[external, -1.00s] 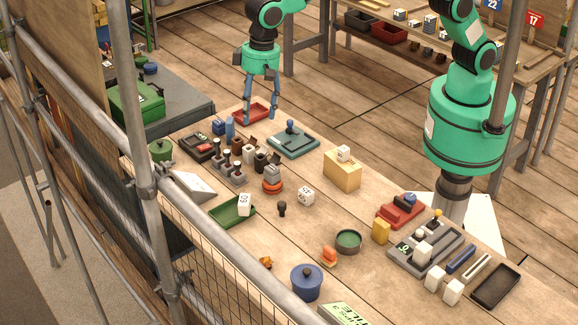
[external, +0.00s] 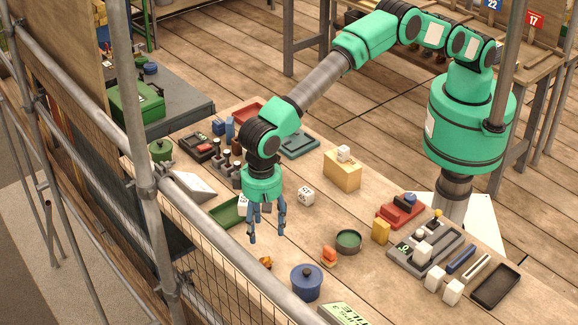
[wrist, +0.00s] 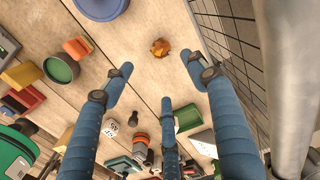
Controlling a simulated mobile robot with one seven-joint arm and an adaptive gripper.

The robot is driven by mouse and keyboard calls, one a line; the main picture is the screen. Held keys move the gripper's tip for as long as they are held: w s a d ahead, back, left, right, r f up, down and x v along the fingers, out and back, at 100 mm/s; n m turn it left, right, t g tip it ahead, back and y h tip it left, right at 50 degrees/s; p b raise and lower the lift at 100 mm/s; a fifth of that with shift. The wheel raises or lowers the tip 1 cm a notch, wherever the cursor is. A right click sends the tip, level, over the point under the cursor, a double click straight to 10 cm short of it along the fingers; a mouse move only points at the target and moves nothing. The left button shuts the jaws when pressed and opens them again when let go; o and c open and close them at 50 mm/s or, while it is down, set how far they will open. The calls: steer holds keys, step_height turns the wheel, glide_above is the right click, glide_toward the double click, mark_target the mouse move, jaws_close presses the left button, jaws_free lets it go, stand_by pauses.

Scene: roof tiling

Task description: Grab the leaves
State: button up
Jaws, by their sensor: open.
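The leaves are a small orange-brown clump (external: 266,262) on the table near the scaffold side, left of the blue lidded pot (external: 306,283). In the wrist view the leaves (wrist: 160,48) lie alone on bare wood, beyond the fingertips. My gripper (external: 266,238) points down above the table, a little behind the leaves in the external view. Its blue fingers (wrist: 165,85) are spread and hold nothing. The leaves are not touched by any finger and are fully visible in both views.
A scaffold rail and wire mesh (wrist: 235,50) run close beside the leaves. The blue pot, an orange-topped block (external: 328,257) and a green round bowl (external: 348,241) stand to the right. The wood right around the leaves is clear.

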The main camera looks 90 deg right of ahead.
mark_target(265, 259)
steer(key=shift+a+f, duration=0.15)
steer(key=shift+f+b, duration=0.35)
steer(key=shift+f, duration=3.95)
steer(key=shift+f, duration=0.1)
steer(key=shift+f+b, duration=0.35)
steer(key=shift+f, duration=2.2)
steer(key=c, duration=0.9)
